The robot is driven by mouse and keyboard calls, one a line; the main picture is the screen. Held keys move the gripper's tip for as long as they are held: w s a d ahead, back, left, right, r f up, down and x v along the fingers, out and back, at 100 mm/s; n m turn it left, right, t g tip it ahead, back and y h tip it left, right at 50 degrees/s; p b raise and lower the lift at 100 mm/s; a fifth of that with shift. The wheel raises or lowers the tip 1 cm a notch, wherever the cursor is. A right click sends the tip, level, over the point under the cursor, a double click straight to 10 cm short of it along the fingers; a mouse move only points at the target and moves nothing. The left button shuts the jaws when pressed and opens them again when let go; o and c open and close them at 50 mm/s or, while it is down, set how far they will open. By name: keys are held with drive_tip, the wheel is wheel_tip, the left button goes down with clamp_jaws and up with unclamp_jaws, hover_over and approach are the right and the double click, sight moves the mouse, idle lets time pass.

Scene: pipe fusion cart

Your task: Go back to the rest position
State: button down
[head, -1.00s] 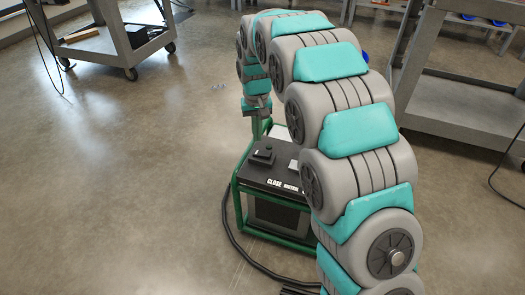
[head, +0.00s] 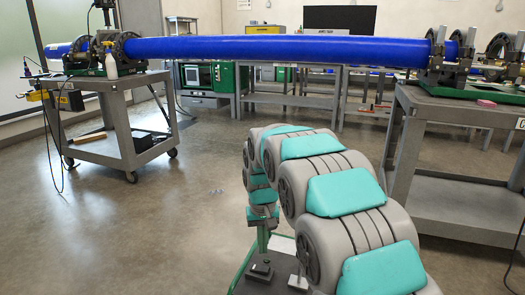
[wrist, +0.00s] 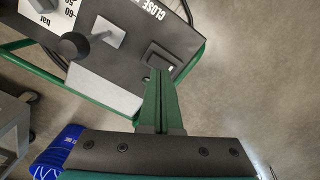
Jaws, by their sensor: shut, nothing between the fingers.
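My gripper (wrist: 159,82) shows in the wrist view as two green fingers pressed together with nothing between them. It points at the black top panel of a control unit (wrist: 185,25), with the fingertips near a small black switch block (wrist: 160,57). I cannot tell whether they touch it. In the head view my gripper (head: 263,240) hangs down at the end of my arched arm, over the green-framed unit. My arm hides part of that unit.
A long blue pipe (head: 290,49) spans from clamps on the left cart (head: 115,118) to clamps on the right cart (head: 450,108). The unit's panel bears a lever with a black knob (wrist: 74,46). Benches stand behind. The floor at left is open.

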drive_tip(key=s+d+r, duration=0.4)
drive_tip(key=s+d, duration=0.3)
drive_tip(key=s, duration=0.4)
drive_tip(key=s+d+m, duration=0.1)
drive_tip(key=s+d, duration=0.3)
drive_tip(key=s, duration=0.9)
drive_tip(key=s+d+f+g, duration=0.1)
drive_tip(key=s+d, duration=0.3)
drive_tip(key=s, duration=1)
drive_tip(key=shift+s+f+m+g, duration=0.15)
drive_tip(key=shift+s+m+g, duration=0.15)
drive_tip(key=shift+m, duration=0.1)
